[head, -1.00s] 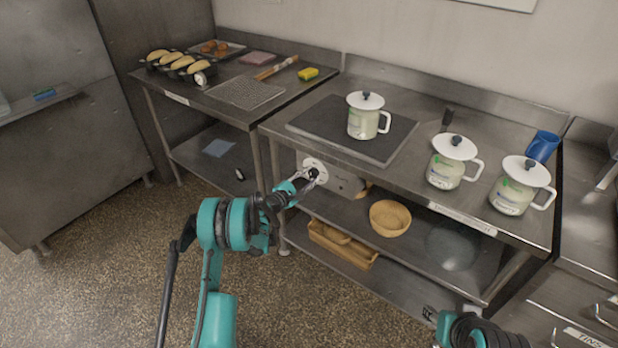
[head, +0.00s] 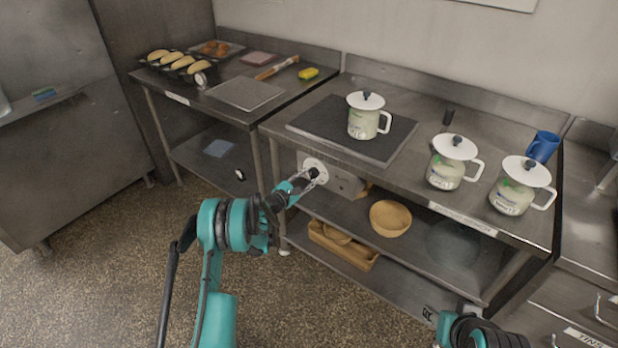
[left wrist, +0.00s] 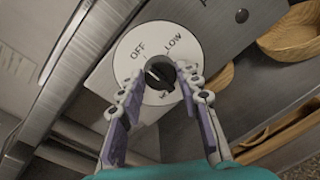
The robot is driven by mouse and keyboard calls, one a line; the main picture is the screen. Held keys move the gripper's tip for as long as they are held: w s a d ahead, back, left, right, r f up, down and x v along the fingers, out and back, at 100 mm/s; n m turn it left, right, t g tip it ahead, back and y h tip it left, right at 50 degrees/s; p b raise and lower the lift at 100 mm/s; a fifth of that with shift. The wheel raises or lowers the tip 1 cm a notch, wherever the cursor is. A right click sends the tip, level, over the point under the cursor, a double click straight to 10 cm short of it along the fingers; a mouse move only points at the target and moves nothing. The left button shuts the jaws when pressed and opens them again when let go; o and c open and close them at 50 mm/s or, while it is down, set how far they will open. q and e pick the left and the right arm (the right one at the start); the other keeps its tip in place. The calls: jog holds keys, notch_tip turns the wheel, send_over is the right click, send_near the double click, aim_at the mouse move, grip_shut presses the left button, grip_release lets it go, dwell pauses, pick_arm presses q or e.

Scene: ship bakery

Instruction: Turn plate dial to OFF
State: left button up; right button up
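The plate dial is a white disc (left wrist: 128,58) with a black knob (left wrist: 160,70) in its middle, on the front of the control box under the work table. In the left wrist view the disc reads OFF at upper left and LOW at upper right. Other lettering below the knob is partly hidden. I cannot tell clearly where the knob points. My left gripper (left wrist: 160,82) is open, with one finger on each side of the knob; the right-hand finger looks very close to it. In the head view the left gripper (head: 314,176) covers part of the dial disc (head: 312,163). My right gripper is out of view.
A lidded mug (head: 362,122) stands on the dark hot plate (head: 322,122) above the dial. Two more lidded mugs and a blue mug (head: 543,146) stand to the right. A wooden bowl (head: 390,218) sits on the shelf, right of the control box (head: 343,183).

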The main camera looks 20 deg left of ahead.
pick_arm(q)
jog(key=o, duration=0.4)
jog(key=shift+o, duration=0.2)
jog(key=v, duration=1.2)
